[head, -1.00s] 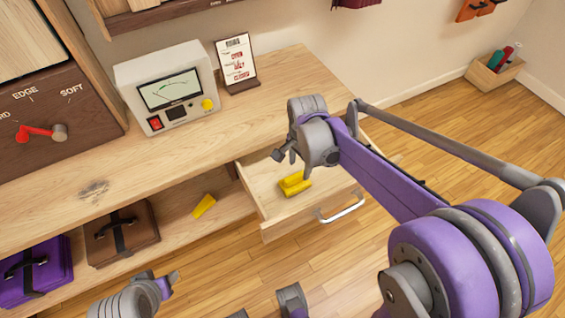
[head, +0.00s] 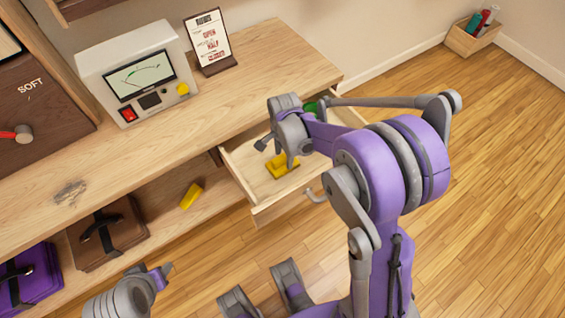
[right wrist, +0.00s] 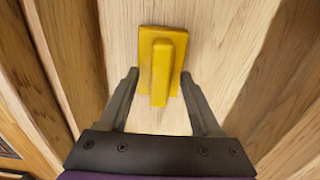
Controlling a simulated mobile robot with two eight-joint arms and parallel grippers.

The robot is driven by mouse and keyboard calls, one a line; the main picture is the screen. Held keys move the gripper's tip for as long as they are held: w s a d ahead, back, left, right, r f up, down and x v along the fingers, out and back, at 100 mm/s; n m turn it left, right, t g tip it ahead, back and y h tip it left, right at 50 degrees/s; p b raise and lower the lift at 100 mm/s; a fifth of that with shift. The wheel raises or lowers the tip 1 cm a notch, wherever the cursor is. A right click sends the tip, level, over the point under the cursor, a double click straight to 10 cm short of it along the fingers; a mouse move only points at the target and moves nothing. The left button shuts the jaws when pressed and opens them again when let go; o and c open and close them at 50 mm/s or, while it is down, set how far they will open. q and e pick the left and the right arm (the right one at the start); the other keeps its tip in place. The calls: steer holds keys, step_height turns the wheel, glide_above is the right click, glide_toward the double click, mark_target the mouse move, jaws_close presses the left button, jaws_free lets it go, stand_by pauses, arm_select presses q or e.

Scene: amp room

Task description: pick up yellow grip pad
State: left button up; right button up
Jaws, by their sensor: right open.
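A yellow grip pad (head: 281,167), a flat plate with a raised bar on it, lies in the open drawer (head: 262,209). In the right wrist view the pad (right wrist: 162,62) sits on the pale wood just beyond the fingertips, about centred between them. My right gripper (head: 276,150) is over the drawer, open and empty, with its fingers apart on either side of the pad's near end. My left gripper (head: 161,276) is at the lower left of the head view, away from the drawer; its jaws are not clear.
Another yellow block (head: 190,196) lies on the lower shelf beside brown (head: 110,236) and purple cases. A meter box (head: 138,75) and a sign (head: 210,42) stand on the bench. Something green (head: 311,107) shows at the drawer's back.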

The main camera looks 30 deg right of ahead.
mark_target(284, 156)
steer(key=shift+f, duration=0.4)
steer(key=shift+c, duration=0.3)
jaws_close()
steer(key=shift+r, duration=0.15)
step_height(284, 156, up, 10)
steer(key=shift+f+p, duration=0.1)
steer(key=shift+p, duration=0.85)
